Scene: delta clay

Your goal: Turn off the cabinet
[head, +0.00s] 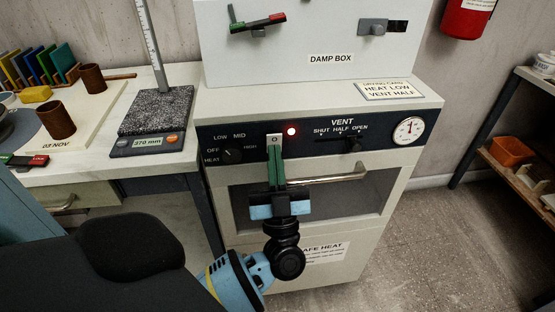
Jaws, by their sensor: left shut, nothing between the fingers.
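The cabinet (218,175) is a pale metal unit with a dark control panel (313,140) and a windowed door. A white switch plate marked "0" (274,138) sits on the panel, with a lit red lamp (292,131) to its right. My left gripper (275,150) is shut, with its green fingertips at the lower edge of the switch plate. The fingers hide part of the switch; I cannot tell whether they touch it. A heat knob (233,155) is at the left of the panel. My right gripper is out of view.
A vent slider (352,145) and a dial gauge (408,130) are right of the switch. The door handle (335,179) juts out below the panel, close to my gripper. The damp box (310,35) stands on top. A bench with a scale (147,143) is left.

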